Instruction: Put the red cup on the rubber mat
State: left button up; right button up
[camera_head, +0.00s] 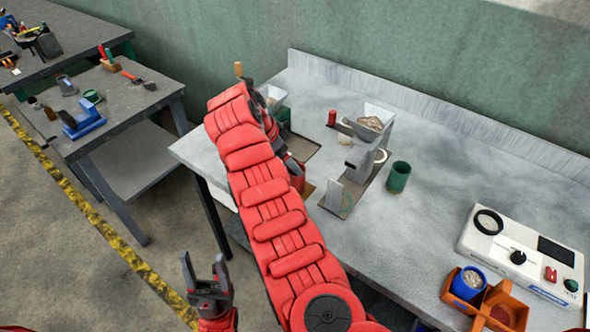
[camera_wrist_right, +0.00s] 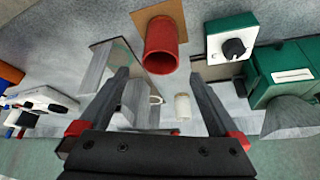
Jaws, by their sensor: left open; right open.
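The red cup (camera_wrist_right: 165,48) stands on a small brown square mat (camera_wrist_right: 140,22) in the right wrist view, its open top towards the camera. In the head view the cup (camera_head: 298,182) is partly hidden behind my right arm. My right gripper (camera_wrist_right: 160,76) is open and empty; the cup is ahead, between the finger lines, apart from them. A darker flat mat (camera_head: 345,207) lies under a grey bracketed stand. I cannot tell which mat is the rubber one. My left gripper (camera_head: 207,282) is open and empty, left of the table over the floor.
A green cup (camera_head: 398,177), a white machine (camera_head: 520,250) and an orange divided tray (camera_head: 488,302) are on the right of the table. A green box (camera_wrist_right: 285,72) and a knob unit (camera_wrist_right: 231,42) stand near the red cup. The table's middle front is clear.

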jog(key=b+v, duration=0.1)
jog(key=v, duration=0.5)
dwell(0.3)
